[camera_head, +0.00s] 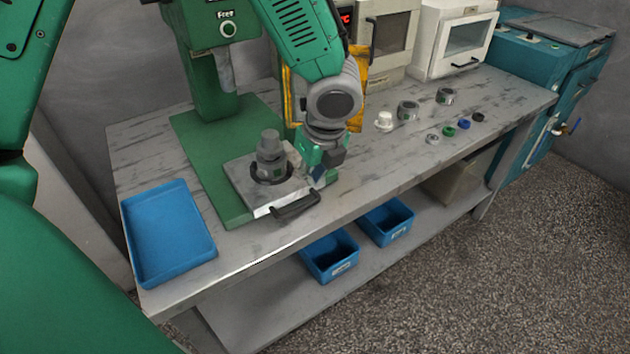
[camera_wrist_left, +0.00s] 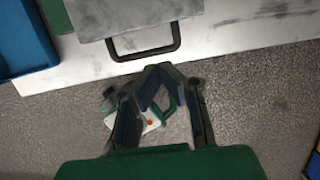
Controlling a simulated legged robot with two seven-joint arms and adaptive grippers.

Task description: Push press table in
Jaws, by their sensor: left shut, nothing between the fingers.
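The press table (camera_head: 242,197) is a flat metal plate with a black handle (camera_head: 300,205) on its front. It juts partway off the green press base (camera_head: 192,150) toward the workbench's front edge. A grey stepped part (camera_head: 270,148) stands upright on it. In the left wrist view the plate (camera_wrist_left: 130,12) and its handle (camera_wrist_left: 146,52) show at the top. My left gripper (camera_head: 322,172) is shut and empty, pointing down beside the plate's right side in the head view. In the left wrist view its fingers (camera_wrist_left: 162,72) are close to the handle; contact cannot be told. My right gripper is not in view.
A blue tray (camera_head: 133,240) lies at the bench's left end. Several small rings and parts, including a white one (camera_head: 384,122), stand to the right. White box-like machines (camera_head: 425,50) stand behind. Two blue bins (camera_head: 330,272) are on the lower shelf.

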